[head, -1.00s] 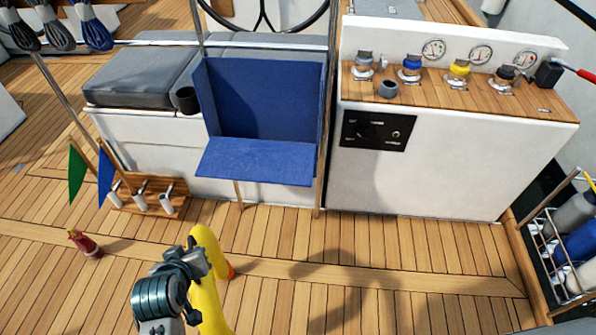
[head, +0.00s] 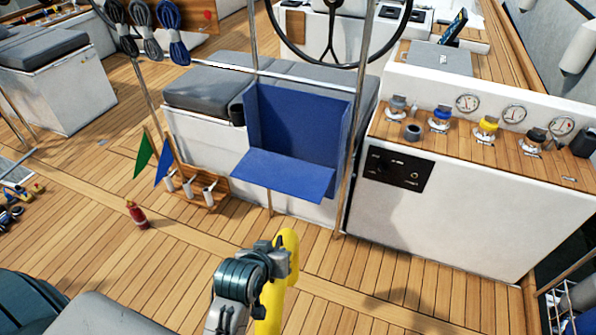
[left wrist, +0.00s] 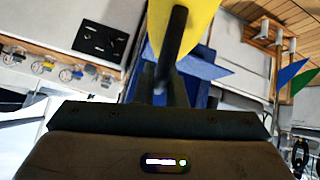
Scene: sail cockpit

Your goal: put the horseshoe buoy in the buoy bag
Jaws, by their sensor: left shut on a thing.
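The yellow horseshoe buoy (head: 269,308) is upright at the bottom middle of the head view, partly hidden behind my left gripper (head: 284,262). My left gripper is shut on it. In the left wrist view the buoy (left wrist: 182,25) fills the top middle, close to the camera. The blue buoy bag (head: 296,118) hangs between two metal poles in front of the grey-cushioned bench, with its front flap folded down and out. The buoy is on the near side of the bag, apart from it in the head view. My right gripper is not in view.
A wooden rack (head: 205,190) with a green flag (head: 143,155) and a blue flag stands left of the bag. A red bottle (head: 137,215) stands on the deck. A white console (head: 440,215) is at right. Deck between my gripper and the bag is clear.

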